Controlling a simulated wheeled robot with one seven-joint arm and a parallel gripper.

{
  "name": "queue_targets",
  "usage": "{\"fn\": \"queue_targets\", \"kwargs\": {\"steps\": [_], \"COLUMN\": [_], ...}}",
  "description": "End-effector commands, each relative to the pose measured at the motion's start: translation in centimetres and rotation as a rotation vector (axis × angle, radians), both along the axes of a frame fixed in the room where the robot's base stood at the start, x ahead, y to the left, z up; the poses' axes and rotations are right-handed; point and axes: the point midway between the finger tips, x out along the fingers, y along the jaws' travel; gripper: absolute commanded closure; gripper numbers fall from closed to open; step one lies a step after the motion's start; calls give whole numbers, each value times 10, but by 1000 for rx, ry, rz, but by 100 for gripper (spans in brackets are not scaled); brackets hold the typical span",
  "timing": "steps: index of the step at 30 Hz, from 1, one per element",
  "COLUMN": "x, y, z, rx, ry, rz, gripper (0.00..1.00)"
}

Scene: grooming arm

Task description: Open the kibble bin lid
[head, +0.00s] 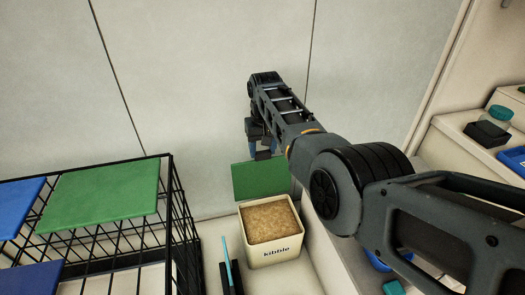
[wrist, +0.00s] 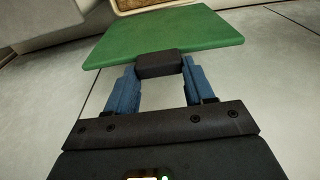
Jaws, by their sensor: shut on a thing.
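A dark block-shaped handle (wrist: 159,64) sits at the lid's edge. My gripper (wrist: 160,68) has its blue fingers closed on both sides of this handle. In the head view my gripper (head: 263,154) is at the lid's top edge, partly hidden by my arm.
A black wire crate (head: 180,215) with green (head: 103,189) and blue (head: 20,205) panels stands at left. A light-blue stick (head: 227,262) is in a dark holder beside the bin. A pale wall is close behind.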

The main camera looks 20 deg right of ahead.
Motion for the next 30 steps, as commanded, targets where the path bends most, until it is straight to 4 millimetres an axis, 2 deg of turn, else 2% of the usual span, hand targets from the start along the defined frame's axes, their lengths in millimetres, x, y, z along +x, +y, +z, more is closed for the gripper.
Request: {"fn": "queue_targets", "kwargs": {"steps": [17, 18, 25, 30], "x": [3, 3, 2, 1], "y": [1, 1, 1, 0], "z": [3, 3, 1, 1], "rx": [2, 2, 1, 1], "ry": [-12, -12, -8, -6], "rz": [1, 1, 0, 0], "gripper": [100, 43, 21, 21]}}
